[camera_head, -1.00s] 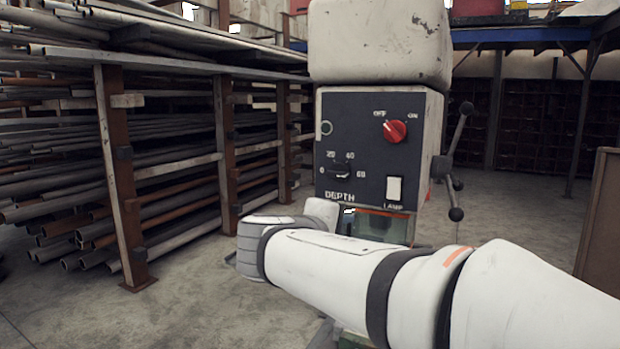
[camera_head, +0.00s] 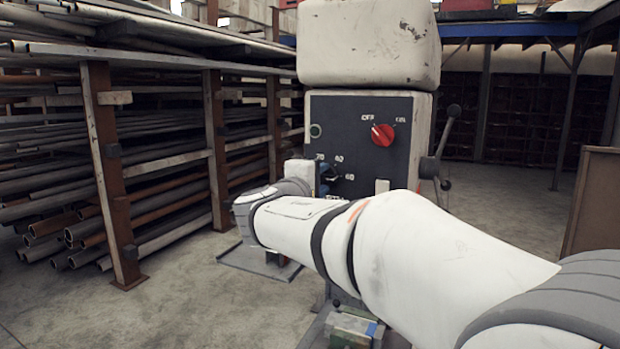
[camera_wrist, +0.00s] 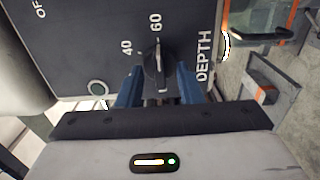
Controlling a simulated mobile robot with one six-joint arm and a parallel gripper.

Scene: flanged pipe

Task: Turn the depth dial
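The black depth dial (camera_wrist: 156,68) sits on the dark machine panel, with 40 and 60 marked around it and the word DEPTH beside it. Its raised grip lies roughly in line with the 60; I cannot tell which end is the pointer. My gripper (camera_wrist: 158,86) is open, with one blue finger on each side of the dial. Gaps show between fingers and dial; the fingertip depth against the panel is unclear. In the head view my gripper (camera_head: 326,173) is at the panel's lower left, partly covering the dial, and my wrist hides part of the DEPTH label.
A red OFF/ON switch (camera_head: 382,134) sits at the panel's upper right, with a white lamp switch (camera_head: 382,186) below it. A lever handle (camera_head: 441,150) sticks out on the machine's right side. Pipe racks (camera_head: 110,160) stand on the left.

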